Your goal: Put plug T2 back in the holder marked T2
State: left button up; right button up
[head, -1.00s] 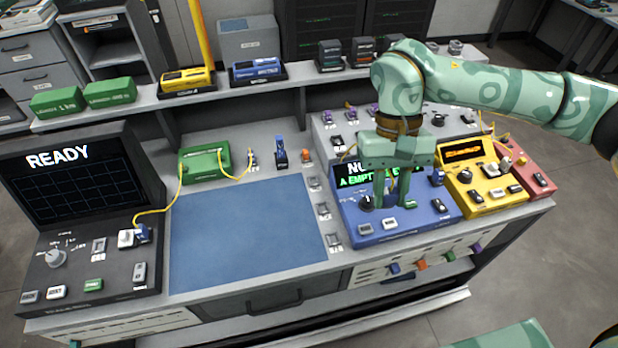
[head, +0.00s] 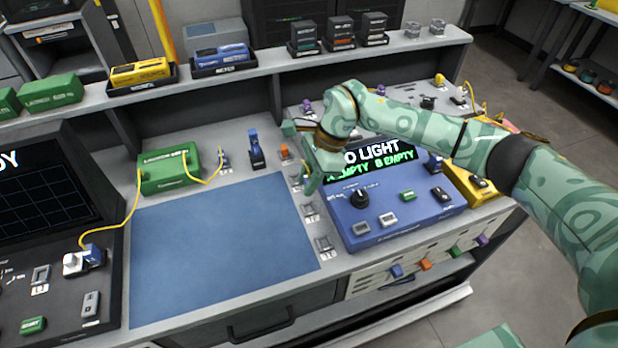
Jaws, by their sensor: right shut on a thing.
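My right gripper (head: 309,186) is over the column of small holders beside the blue mat. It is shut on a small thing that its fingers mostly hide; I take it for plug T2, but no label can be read. The upper holder (head: 296,181) is beside the fingers, partly covered. The middle holder (head: 310,210) and the lower holder (head: 325,246) look empty. Their marks are too small to read, so I cannot tell which is T2. My left gripper is not in view.
The blue meter (head: 400,213) stands right of the holders; its screen reads A EMPTY, B EMPTY. An orange plug (head: 285,152) and a blue tool (head: 256,150) stand behind. The blue mat (head: 218,245) is clear. A green box (head: 168,172) has yellow cables.

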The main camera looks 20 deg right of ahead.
aim_at(303, 209)
jog(key=shift+f+b, duration=1.65)
jog(key=shift+f, duration=1.3)
jog(key=shift+f, duration=0.5)
jog(key=o, duration=1)
jog(key=shift+o, duration=0.2)
jog(key=p+v, duration=0.3)
jog(key=v, duration=1.3)
jog(key=shift+r, duration=0.2)
